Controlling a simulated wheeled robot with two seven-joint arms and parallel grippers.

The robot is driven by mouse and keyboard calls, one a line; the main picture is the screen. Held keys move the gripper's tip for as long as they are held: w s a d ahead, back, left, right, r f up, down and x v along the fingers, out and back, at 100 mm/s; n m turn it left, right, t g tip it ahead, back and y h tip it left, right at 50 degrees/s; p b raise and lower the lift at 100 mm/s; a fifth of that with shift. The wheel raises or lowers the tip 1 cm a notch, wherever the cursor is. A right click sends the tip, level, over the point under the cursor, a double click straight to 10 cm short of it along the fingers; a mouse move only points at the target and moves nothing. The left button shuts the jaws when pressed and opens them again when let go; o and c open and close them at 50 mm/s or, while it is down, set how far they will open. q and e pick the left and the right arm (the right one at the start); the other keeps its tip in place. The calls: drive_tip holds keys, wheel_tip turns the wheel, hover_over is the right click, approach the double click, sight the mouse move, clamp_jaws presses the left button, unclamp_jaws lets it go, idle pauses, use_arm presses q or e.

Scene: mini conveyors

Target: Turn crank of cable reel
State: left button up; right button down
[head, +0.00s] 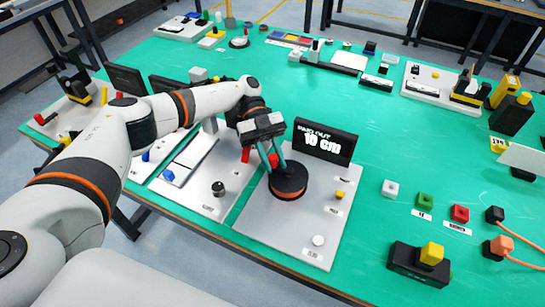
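The cable reel (289,181) is a dark round drum with an orange rim on a light grey board (285,232). A black display (325,142) behind it reads "PAID OUT 10 cm". A small red knob (273,160), apparently the crank handle, stands at the drum's upper left. My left gripper (271,162) points down over the drum, with its two teal fingers on either side of the red knob. The view does not show clearly whether the fingers press on it. My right gripper is not in view.
The board also bears a yellow button (339,194) and a white round knob (318,241). Another board (205,200) with a black knob (218,188) lies to the left. At right are green (425,200) and red (460,213) buttons and a yellow-topped black box (420,262).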

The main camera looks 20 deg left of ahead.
sight(274, 156)
use_arm(q)
drive_tip(key=shift+o, duration=1.4)
wheel_tip(274, 156, up, 10)
drive_tip(key=shift+r, duration=0.1)
drive_tip(key=shift+d, duration=0.1)
